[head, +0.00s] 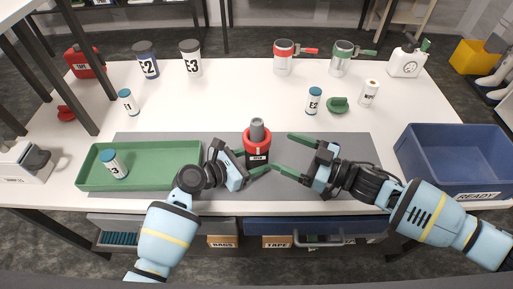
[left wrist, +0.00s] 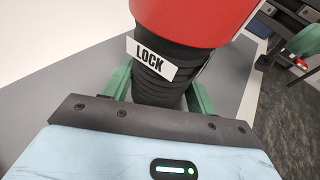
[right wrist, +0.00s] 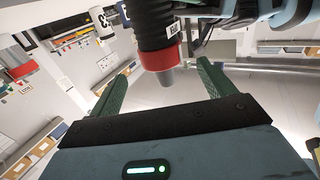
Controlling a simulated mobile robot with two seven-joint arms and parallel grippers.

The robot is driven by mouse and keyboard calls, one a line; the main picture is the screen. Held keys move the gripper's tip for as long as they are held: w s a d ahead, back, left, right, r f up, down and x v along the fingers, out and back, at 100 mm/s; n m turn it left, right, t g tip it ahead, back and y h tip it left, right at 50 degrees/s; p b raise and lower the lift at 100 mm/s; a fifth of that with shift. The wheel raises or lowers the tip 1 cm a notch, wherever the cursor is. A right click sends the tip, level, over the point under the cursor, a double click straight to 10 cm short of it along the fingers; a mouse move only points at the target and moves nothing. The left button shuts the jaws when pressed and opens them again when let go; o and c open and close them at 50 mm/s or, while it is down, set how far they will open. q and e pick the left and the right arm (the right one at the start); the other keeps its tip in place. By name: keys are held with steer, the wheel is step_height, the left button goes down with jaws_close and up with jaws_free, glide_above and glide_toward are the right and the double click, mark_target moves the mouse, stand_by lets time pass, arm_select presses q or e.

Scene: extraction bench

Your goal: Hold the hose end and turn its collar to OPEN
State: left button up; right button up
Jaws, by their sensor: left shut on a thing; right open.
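The hose end stands upright on the grey mat (head: 330,146), with a black ribbed body (left wrist: 155,90), a red collar (head: 257,140) and a grey nozzle (head: 257,128). A white label (left wrist: 150,58) on the black body reads LOCK in the left wrist view. My left gripper (head: 254,164) is shut on the black body below the collar, a green finger on each side. My right gripper (head: 291,153) is open and empty, just right of the collar. The right wrist view shows the collar (right wrist: 160,57) and nozzle (right wrist: 168,78) ahead, between its spread fingers; contact is not visible.
A green tray (head: 190,181) with a small bottle (head: 114,164) is at the left, and a blue READY bin (head: 455,158) at the right. Bottles, canisters and a green piece (head: 337,104) stand farther back. The mat behind the hose end is clear.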

arm_select(q)
steer(key=o, duration=1)
steer(key=shift+c, duration=0.2)
steer(key=v, duration=1.2)
steer(key=shift+s, duration=0.1)
